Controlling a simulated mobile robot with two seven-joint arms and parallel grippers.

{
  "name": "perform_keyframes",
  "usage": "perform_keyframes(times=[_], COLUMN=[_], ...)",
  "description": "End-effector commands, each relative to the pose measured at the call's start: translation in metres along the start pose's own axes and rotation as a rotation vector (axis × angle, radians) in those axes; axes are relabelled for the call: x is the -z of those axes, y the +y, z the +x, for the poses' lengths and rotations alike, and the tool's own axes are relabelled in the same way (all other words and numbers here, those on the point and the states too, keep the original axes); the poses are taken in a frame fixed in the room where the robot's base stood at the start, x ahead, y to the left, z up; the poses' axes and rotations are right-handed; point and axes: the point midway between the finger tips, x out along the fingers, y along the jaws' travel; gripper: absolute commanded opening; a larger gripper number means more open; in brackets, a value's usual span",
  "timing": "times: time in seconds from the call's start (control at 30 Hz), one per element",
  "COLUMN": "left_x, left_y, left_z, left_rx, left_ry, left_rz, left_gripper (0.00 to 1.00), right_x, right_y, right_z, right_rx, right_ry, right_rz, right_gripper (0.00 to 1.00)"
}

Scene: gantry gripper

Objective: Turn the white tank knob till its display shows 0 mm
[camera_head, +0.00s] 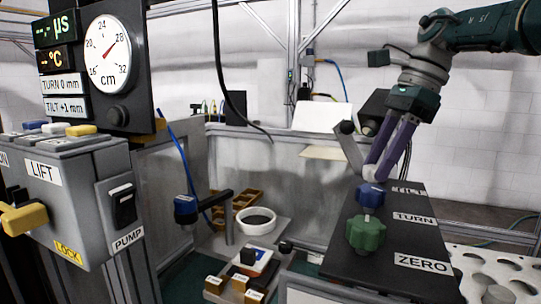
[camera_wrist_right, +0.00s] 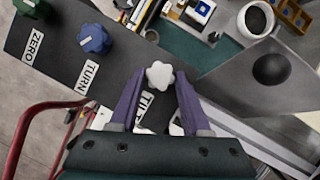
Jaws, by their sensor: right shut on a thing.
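My right gripper (camera_head: 374,172) reaches down from the upper right to the far end of the black knob panel (camera_head: 350,262). In the right wrist view the white knob (camera_wrist_right: 159,75) sits between the tips of my right gripper (camera_wrist_right: 158,82), which is shut on it. The TILT display (camera_head: 65,105) reads +1 mm and the TURN display (camera_head: 65,84) reads 0 mm. My left gripper is not in view.
A blue knob (camera_head: 371,195) by TURN and a green knob (camera_head: 366,233) by ZERO stand on the same panel, nearer than the gripper. A control box (camera_head: 60,185) with LIFT and PUMP labels stands left. A white ring-shaped dish (camera_head: 257,220) lies in the tank area.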

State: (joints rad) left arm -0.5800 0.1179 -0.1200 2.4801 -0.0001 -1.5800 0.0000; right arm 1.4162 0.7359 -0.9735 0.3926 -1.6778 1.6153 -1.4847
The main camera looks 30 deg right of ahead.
Motion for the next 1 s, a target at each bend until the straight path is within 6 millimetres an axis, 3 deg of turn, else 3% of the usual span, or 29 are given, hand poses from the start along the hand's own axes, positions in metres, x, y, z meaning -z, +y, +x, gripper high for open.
perform_keyframes(times=[0.37,0.4,0.63,0.87,1.0], left_x=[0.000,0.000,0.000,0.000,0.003], left_y=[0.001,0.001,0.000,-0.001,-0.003], left_z=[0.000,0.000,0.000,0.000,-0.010], left_rx=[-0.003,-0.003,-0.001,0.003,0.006], left_ry=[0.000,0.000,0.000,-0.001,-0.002], left_rz=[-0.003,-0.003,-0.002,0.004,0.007], left_gripper=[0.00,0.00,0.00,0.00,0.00], right_x=[-0.001,0.000,0.000,0.000,-0.006], right_y=[0.000,0.000,0.000,0.000,0.000], right_z=[0.000,0.000,0.000,0.000,-0.008], right_rx=[-0.002,-0.002,-0.001,-0.001,-0.001], right_ry=[0.000,0.000,0.000,0.001,0.001], right_rz=[-0.003,-0.003,-0.002,-0.001,-0.003], right_gripper=[0.00,0.51,0.77,0.77,0.77])
